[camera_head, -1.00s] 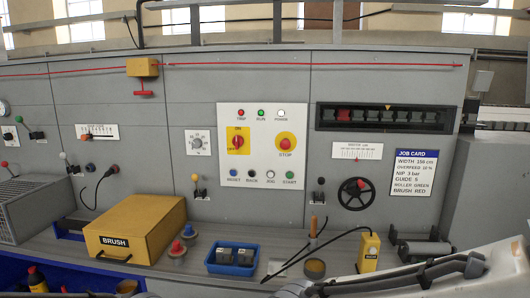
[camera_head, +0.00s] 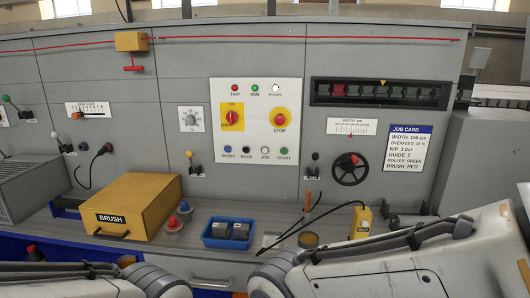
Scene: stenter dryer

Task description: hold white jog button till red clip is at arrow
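The white jog button (camera_head: 265,150) is on the white control panel (camera_head: 256,99), between the black BACK button (camera_head: 246,150) and the green START button (camera_head: 284,150). Nothing touches it. The red clip (camera_head: 338,90) shows in the dark window at the upper right, among grey clips. It is left of the yellow arrow (camera_head: 383,83) on the window's top edge, a few clip widths away. Both my arms come in along the bottom edge, but neither gripper shows.
A yellow BRUSH box (camera_head: 138,204), a blue tray (camera_head: 230,243) and a yellow bottle-like unit (camera_head: 361,222) stand on the ledge below the panel. A black handwheel (camera_head: 350,169) and a small lever (camera_head: 315,163) stick out right of the buttons. The space before the panel is clear.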

